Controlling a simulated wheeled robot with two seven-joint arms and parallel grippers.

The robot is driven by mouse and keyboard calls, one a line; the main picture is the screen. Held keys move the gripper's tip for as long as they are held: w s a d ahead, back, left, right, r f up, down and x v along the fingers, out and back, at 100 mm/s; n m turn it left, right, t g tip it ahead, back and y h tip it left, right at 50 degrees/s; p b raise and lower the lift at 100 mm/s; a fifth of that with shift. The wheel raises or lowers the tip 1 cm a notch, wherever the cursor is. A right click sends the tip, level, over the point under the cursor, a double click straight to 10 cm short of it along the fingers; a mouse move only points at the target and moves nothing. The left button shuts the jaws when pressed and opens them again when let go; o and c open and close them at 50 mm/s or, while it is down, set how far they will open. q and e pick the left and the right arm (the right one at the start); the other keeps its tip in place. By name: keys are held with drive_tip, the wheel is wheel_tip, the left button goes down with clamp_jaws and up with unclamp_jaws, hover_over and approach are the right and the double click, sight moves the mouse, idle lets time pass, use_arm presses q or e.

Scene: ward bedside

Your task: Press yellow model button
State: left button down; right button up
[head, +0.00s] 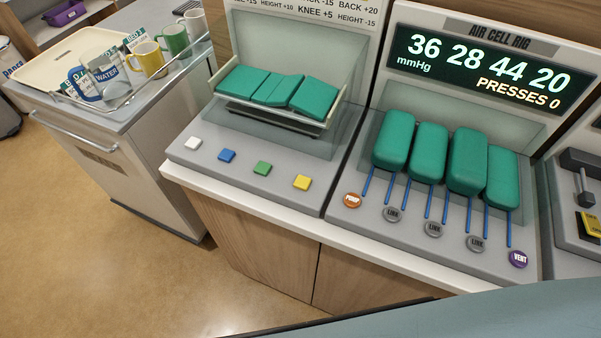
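Nothing covers the yellow button. Neither of my grippers shows in the head view.
Right of it is the air cell rig (445,160), with orange, grey and purple round buttons and a display reading PRESSES 0. A cart (130,150) with mugs and a tray stands left. A blue-grey surface (480,315) fills the lower right. Floor is clear at lower left.

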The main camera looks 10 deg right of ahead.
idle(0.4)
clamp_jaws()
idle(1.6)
